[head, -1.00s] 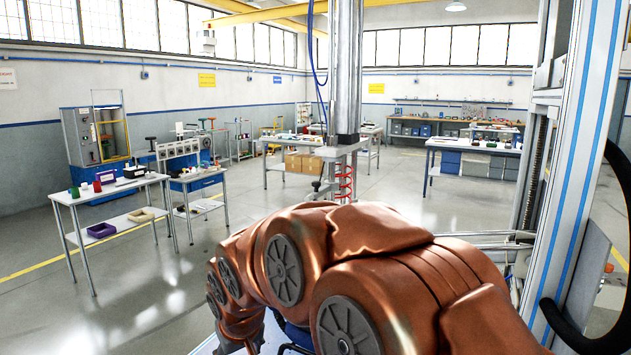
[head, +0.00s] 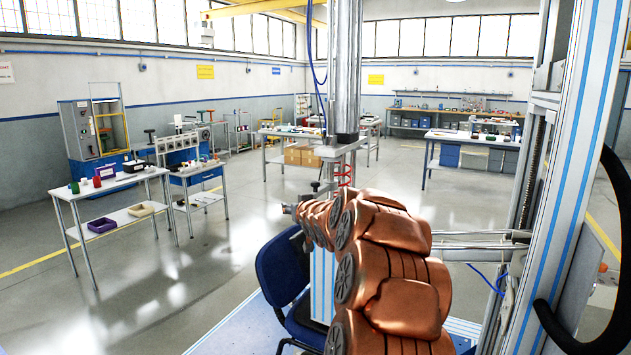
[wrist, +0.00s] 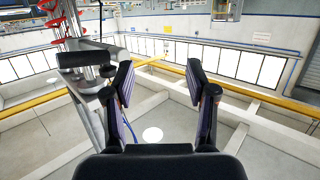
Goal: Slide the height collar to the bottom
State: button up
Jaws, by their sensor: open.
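My gripper (wrist: 158,85) is open and empty in the wrist view, its two dark fingers spread wide. In the head view its small grey end (head: 288,209) shows at the far left end of my copper-coloured arm. I cannot tell for certain which part is the height collar. A grey clamp-like block with a small lever (head: 338,150) sits around the lower end of the vertical metal cylinder (head: 345,70), above and apart from my gripper. In the wrist view, a metal post with a black block (wrist: 85,59) stands left of the fingers.
A blue chair (head: 283,285) stands on the rig platform below my arm. A red coiled hose (head: 344,175) hangs by the cylinder. A tall striped frame column (head: 575,170) stands at the right. Workbenches with small items (head: 110,185) stand further back, with open floor between.

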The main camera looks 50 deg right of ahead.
jog(key=t+h, duration=0.2)
send_near(317, 184)
jog(key=x, duration=0.3)
jog(key=shift+w+d+r+p, duration=0.1)
jog(key=shift+w+d+p, duration=0.15)
jog(key=shift+w+p, duration=0.15)
jog(key=shift+p+x, duration=1.85)
jog(key=shift+x, duration=1.95)
jog(key=shift+c, duration=0.5)
grip_shut()
